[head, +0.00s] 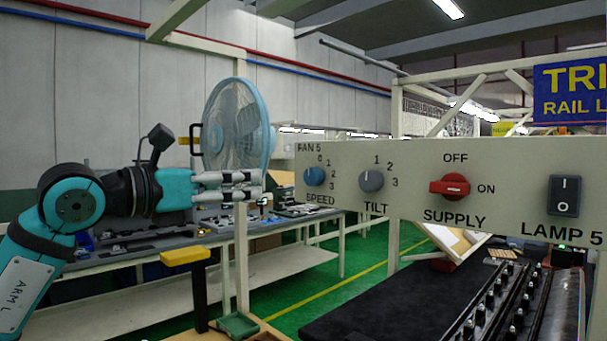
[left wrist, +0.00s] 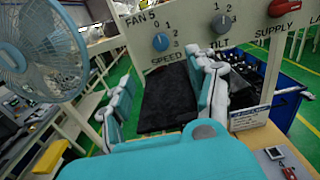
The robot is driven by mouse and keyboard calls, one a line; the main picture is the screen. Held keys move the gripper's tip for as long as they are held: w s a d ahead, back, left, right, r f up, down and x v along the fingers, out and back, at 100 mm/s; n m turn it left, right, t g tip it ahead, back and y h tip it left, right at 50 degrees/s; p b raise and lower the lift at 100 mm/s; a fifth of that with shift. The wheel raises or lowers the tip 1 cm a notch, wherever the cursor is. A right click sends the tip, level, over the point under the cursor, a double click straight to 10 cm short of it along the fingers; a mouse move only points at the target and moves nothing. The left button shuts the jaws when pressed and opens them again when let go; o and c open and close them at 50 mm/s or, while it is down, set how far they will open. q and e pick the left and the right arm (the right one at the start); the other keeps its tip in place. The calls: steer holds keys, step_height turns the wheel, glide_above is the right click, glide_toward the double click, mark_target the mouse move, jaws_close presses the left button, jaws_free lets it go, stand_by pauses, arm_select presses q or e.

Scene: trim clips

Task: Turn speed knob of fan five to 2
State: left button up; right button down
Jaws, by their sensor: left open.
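The fan 5 panel (head: 410,208) has a round blue speed knob (head: 314,177) at its left end, with 0, 1, 2 and 3 printed around it. The knob also shows in the left wrist view (left wrist: 160,42); its pointer is too small to read surely. My left gripper (head: 260,185) is open and empty, level with the knob and a little to its left in the head view, apart from it. In the left wrist view its two fingers (left wrist: 165,76) are spread, with the knob beyond and above the gap. My right gripper is not in view.
A grey tilt knob (head: 371,180), a red supply switch (head: 450,187) with its handle level towards ON, and a lamp 5 rocker (head: 563,196) share the panel. A blue fan (head: 240,125) stands behind my left gripper. A dark mat (head: 370,300) lies below the panel.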

mark_target(309, 178)
arm_select(q)
steer(key=p+x, duration=0.6)
steer(key=x, duration=0.9)
steer(key=shift+w+d+p, duration=0.15)
steer(key=shift+d+p, duration=0.1)
steer(key=shift+p, duration=0.15)
steer(key=shift+f, duration=0.1)
steer(key=shift+c, duration=0.2)
steer(key=c, duration=1.1)
